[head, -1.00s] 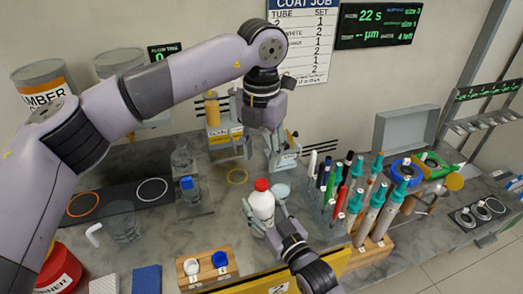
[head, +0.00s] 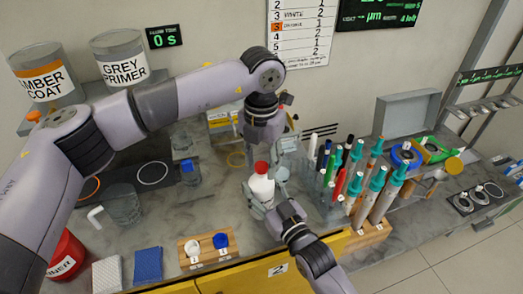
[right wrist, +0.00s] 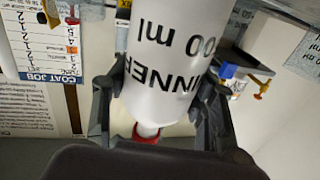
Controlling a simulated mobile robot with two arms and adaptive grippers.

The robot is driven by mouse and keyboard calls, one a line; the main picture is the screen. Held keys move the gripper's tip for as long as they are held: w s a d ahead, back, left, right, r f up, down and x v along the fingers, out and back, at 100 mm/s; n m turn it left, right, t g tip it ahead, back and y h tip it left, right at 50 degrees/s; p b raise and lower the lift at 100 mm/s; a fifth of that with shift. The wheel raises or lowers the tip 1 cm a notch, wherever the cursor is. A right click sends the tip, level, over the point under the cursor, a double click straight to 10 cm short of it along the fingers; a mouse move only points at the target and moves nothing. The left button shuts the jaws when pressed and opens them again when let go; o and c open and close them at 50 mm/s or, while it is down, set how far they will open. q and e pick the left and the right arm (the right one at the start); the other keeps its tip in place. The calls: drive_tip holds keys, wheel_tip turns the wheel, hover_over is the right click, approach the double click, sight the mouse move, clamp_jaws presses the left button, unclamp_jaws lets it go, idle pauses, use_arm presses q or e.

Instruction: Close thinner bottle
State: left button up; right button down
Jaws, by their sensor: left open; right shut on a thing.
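The thinner bottle (head: 261,188) is white with a red top (head: 261,167) and stands upright at the middle of the bench in the head view. Its lettering shows upside down in the right wrist view (right wrist: 165,70), with a red part (right wrist: 147,134) at its narrow end. My right gripper (head: 266,204) is shut around the bottle's body, a finger on each side. My left gripper (head: 262,138) points down just above and behind the red top. Its fingertips are hard to make out. I cannot tell how firmly the red top sits.
A rack of pens and teal-capped rods (head: 365,190) stands close on the right. A glass jug (head: 123,206) and a blue-capped jar (head: 190,175) stand left. A wooden block (head: 205,250) holds a white and a blue cap in front. A red container (head: 66,257) is at front left.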

use_arm(q)
drive_tip(key=shift+c, duration=0.4)
clamp_jaws()
idle(0.4)
drive_tip(key=m, duration=0.4)
drive_tip(key=shift+m, duration=0.3)
drive_tip(key=m, duration=0.3)
drive_tip(key=shift+m, duration=0.4)
drive_tip(key=shift+o, duration=1.2)
unclamp_jaws()
